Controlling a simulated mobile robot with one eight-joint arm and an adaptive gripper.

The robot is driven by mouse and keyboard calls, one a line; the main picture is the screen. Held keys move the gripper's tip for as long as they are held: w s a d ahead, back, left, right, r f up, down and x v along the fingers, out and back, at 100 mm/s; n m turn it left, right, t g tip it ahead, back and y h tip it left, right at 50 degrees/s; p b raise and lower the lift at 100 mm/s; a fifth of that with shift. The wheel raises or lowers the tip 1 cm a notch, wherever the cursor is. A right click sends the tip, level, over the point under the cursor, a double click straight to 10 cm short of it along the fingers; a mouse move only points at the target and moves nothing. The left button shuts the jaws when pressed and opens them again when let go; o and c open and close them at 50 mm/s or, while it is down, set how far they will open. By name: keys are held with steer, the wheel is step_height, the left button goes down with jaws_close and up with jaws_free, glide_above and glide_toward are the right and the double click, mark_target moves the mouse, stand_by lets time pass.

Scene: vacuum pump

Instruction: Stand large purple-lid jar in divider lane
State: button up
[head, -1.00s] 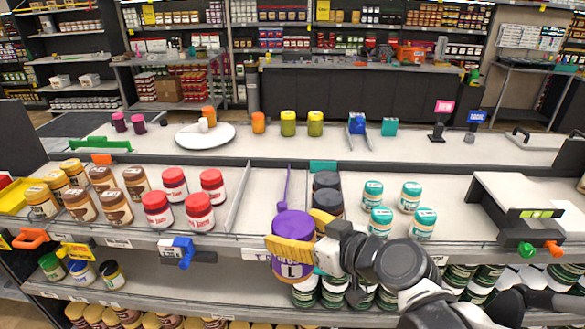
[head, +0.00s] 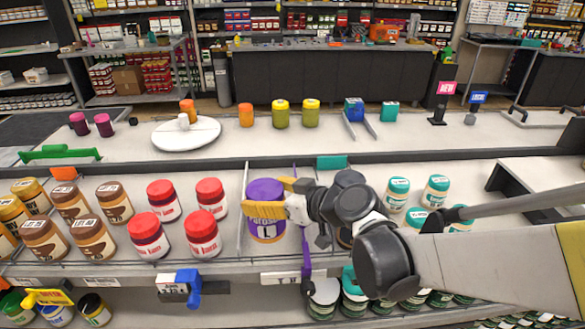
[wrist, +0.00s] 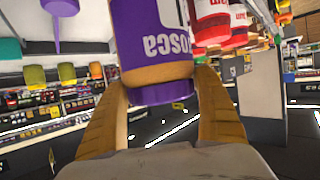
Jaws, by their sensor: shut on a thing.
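The large jar with the purple lid (head: 265,188) and an "L" on its label is upright at the middle of the shelf. My gripper (head: 268,209) is shut on it, with yellow fingers around its upper part. The jar is over the lane (head: 275,170), between a pale divider (head: 244,190) on its left and a thin purple strip (head: 306,250) on its right. I cannot tell whether its base touches the shelf. In the wrist view the jar (wrist: 155,45) appears upside down between both fingers.
Red-lid jars (head: 203,232) stand left of the divider. Teal-lid jars (head: 397,194) stand right, partly behind my arm. Dark-lid jars beside the lane are mostly hidden by my arm. A blue clip (head: 186,284) sits on the front edge. The lane's back is clear.

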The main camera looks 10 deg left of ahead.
steer(key=w+f, duration=0.2)
steer(key=w, duration=0.1)
steer(key=shift+w+a+f+b, duration=0.15)
steer(key=shift+w+b, duration=0.1)
steer(key=shift+b, duration=0.15)
step_height(320, 180, down, 4)
steer(key=shift+r+b, duration=0.1)
steer(key=shift+b, duration=0.85)
steer(key=o, duration=1.4)
steer(key=shift+c, duration=0.2)
steer(key=shift+r, duration=0.1)
